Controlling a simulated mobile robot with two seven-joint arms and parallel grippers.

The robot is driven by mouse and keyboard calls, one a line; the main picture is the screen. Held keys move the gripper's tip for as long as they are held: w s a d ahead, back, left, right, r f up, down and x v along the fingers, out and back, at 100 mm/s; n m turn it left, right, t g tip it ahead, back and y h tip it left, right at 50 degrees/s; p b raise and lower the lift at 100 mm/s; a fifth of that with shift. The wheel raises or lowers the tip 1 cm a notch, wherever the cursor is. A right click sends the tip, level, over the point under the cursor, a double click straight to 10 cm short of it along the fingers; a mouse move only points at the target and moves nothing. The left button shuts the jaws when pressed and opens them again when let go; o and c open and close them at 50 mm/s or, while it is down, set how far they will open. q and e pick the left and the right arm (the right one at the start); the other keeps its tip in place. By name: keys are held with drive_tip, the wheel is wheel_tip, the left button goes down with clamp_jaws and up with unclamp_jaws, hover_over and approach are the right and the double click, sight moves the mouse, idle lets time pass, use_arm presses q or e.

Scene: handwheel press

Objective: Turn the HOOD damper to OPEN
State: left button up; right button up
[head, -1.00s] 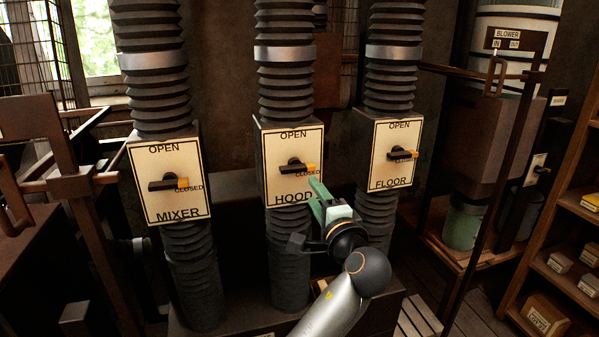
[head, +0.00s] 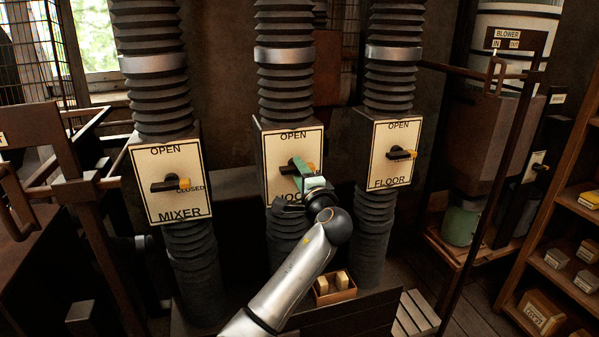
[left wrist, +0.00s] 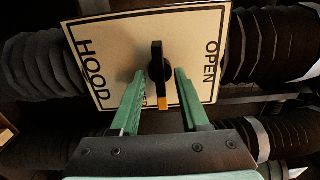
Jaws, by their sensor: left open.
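The HOOD damper plate (head: 273,143) is cream with a black border, on the middle duct. OPEN is lettered at its top. Its black handle (head: 285,168) lies level, partly hidden by my gripper. In the left wrist view the whole handle (left wrist: 157,65) shows, its orange tip (left wrist: 163,103) pointing down the picture, square to the OPEN side. My left gripper (head: 304,170) has green fingers. In the left wrist view the gripper (left wrist: 160,75) is open, one finger on each side of the handle, with a gap visible. The right gripper is not in view.
The MIXER plate (head: 166,199) is on the left duct and the FLOOR plate (head: 387,133) on the right duct, both with level handles. A small box of blocks (head: 335,297) is below my arm. Shelves (head: 548,270) stand at far right.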

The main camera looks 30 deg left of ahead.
use_arm(q)
clamp_jaws()
idle(0.3)
drive_tip(key=shift+f, duration=0.1)
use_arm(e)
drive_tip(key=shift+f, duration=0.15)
use_arm(q)
drive_tip(key=shift+n+b, duration=8.1)
drive_tip(key=shift+n, duration=0.9)
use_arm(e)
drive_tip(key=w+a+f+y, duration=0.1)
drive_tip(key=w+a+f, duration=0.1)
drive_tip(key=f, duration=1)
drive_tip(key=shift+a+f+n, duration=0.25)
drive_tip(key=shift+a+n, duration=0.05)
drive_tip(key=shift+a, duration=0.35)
